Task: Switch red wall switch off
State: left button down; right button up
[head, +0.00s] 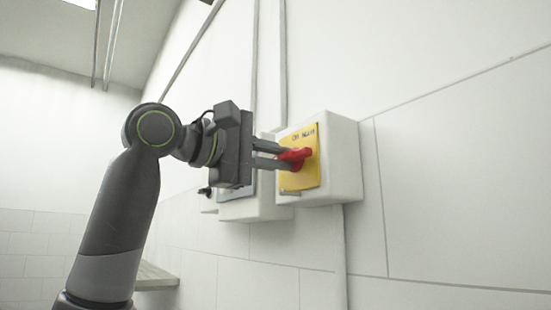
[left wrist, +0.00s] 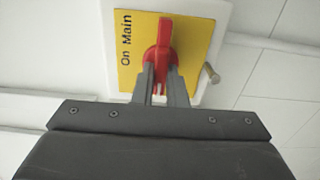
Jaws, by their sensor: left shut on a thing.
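The red switch knob (head: 296,158) sits on a yellow plate (head: 311,176) on the front of a white wall box (head: 345,160). My left gripper (head: 278,157) reaches in from the left and is shut on the red knob. In the left wrist view, the two fingers (left wrist: 161,86) stand on either side of the lower part of the red knob (left wrist: 163,42). The yellow plate (left wrist: 138,40) there carries the words "On Main". The fingers hide part of the knob's base. My right gripper is in neither view.
A second wall box (head: 262,207) is behind my left gripper, partly hidden by it. Conduits (head: 283,60) run up the wall above the boxes. A shelf or bench edge (head: 155,276) shows at the lower left. The tiled wall to the right is bare.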

pick_arm(q)
jog(key=c, duration=1.5)
grip_release()
jog(key=shift+o, duration=0.2)
jog(key=shift+a, duration=0.1)
jog(key=b+v, duration=0.5)
jog(key=v, duration=1.2)
jog(key=shift+b, duration=0.3)
jog(key=shift+a, duration=0.1)
